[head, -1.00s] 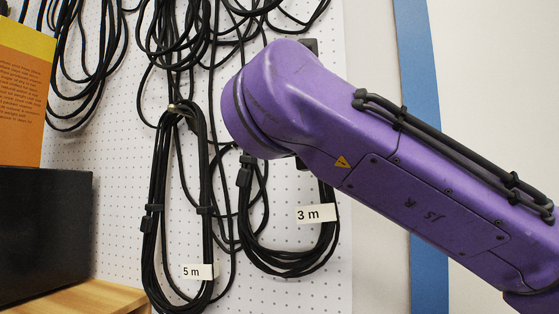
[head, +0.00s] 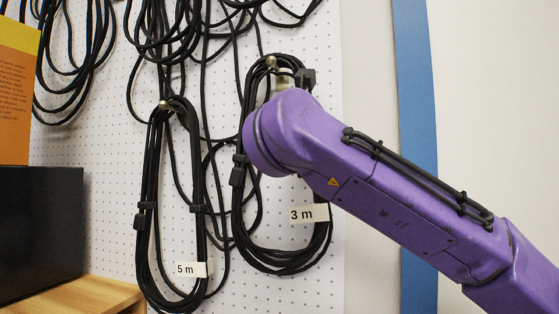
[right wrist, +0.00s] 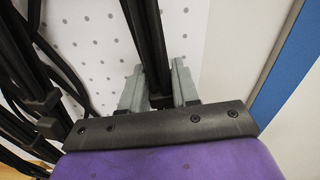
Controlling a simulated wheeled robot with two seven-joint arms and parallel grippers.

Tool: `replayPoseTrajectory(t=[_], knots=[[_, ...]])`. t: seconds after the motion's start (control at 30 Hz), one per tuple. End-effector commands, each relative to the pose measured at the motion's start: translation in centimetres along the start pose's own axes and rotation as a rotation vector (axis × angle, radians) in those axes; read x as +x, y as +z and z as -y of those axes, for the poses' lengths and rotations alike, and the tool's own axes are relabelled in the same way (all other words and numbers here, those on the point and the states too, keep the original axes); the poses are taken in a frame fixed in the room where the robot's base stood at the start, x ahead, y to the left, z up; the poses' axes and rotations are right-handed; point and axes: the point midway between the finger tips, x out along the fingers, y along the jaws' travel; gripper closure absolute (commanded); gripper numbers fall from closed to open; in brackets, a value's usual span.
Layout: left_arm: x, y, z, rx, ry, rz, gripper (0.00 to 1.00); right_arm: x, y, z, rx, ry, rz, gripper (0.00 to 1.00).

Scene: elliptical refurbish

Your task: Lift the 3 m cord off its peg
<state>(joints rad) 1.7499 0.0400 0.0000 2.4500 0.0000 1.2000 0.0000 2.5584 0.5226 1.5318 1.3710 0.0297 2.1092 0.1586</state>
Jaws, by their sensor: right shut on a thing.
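The 3 m cord (head: 285,262) is a long black coil with a white "3 m" tag (head: 302,214). Its top loop passes around a brass-tipped peg (head: 270,60) on the pegboard, and its lower end hangs free. My right arm comes in from the right and covers part of its right side. In the right wrist view, the two grey fingers of my right gripper (right wrist: 158,80) stand on either side of a black strand bundle (right wrist: 150,40) of this cord, shut on it. In the head view this gripper is mostly hidden behind my purple arm. My left gripper is not in view.
The 5 m cord (head: 150,250) hangs on a peg just left, close to the 3 m cord. More black cords (head: 165,30) hang above and overlap behind. A black box (head: 40,235) stands on a wooden shelf (head: 95,293) at lower left. The wall at right is bare.

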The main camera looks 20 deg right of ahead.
Motion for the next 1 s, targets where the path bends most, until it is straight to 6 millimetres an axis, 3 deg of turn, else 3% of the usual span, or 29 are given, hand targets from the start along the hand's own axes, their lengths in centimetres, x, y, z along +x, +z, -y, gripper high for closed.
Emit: replayPoseTrajectory(t=[0.3, 0.67, 1.0], knots=[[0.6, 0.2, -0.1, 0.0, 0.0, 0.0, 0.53, -0.5, 0.8, 0.2, 0.002, -0.002, 0.002, 1.0], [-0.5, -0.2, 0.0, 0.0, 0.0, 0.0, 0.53, -0.8, 7.3, 0.9, 0.002, -0.001, 0.002, 1.0], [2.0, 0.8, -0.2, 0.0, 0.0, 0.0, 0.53, -9.2, 6.7, 1.2, 0.001, -0.001, 0.007, 1.0]])
